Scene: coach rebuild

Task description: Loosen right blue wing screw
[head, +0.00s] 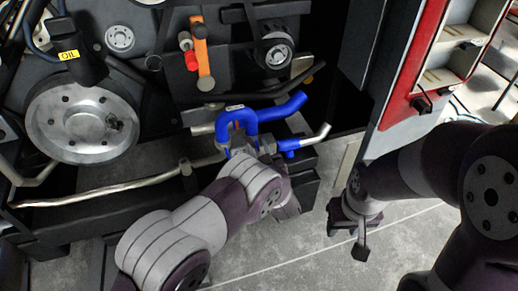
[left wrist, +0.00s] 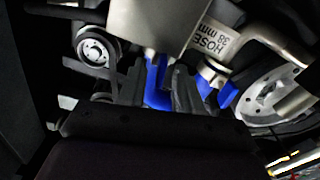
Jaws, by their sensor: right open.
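A blue hose (head: 285,108) bends across the front of the engine in the head view. A small blue part (head: 287,146) sits at the end of a bright metal pipe; I cannot tell whether it is the right wing screw. My left gripper (head: 243,148) is at the hose, its fingertips partly hidden by my arm. In the left wrist view, blue material (left wrist: 158,85) shows between its two dark fingers; I cannot tell whether they touch it. Another blue piece (left wrist: 226,95) shows to the right. My right gripper (head: 350,232) is open, pointing down, well away from the hose.
A large metal pulley (head: 82,120) and an oil-labelled black part (head: 75,55) are at left. An orange bar (head: 203,55) with a red part stands above the hose. A label reading HOSE 38 mm (left wrist: 208,40) shows up close. A red-edged cabinet (head: 412,60) stands right; floor below is clear.

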